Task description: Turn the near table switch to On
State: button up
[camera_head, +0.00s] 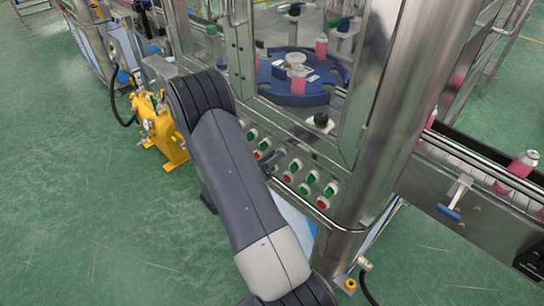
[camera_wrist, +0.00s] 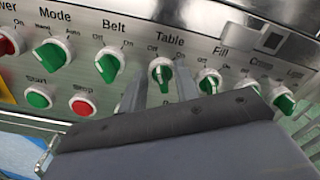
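The Table switch (camera_wrist: 161,73) is a green knob in a white ring under the "Table" label in the wrist view. "Off" is printed at its upper left and "On" at its upper right. Its handle stands roughly upright; I cannot tell exactly which mark it points to. My gripper (camera_wrist: 161,88) is open, with one grey finger on each side of the knob's lower part. Whether the fingers touch it is unclear. In the head view, my arm hides part of the switch panel (camera_head: 309,179), and I cannot pick out the Table switch there.
In the wrist view, the Belt knob (camera_wrist: 110,64) is close on the left and the Fill knob (camera_wrist: 209,80) close on the right. A red Stop button (camera_wrist: 82,105) sits below. In the head view, a steel post (camera_head: 385,110) stands right of the panel.

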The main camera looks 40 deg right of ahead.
jog(key=shift+c, duration=0.3)
grip_shut()
jog(key=shift+f+m+b, duration=0.1)
jog(key=shift+m+b, duration=0.2)
jog(key=shift+b, duration=0.1)
jog(key=m+b, duration=0.3)
jog(key=b, duration=0.1)
jog(key=m+b, duration=0.4)
jog(key=b, duration=0.1)
jog(key=m+b, duration=0.4)
jog(key=shift+s+b, duration=0.35)
jog(key=shift+s, duration=0.05)
jog(key=shift+m, duration=0.4)
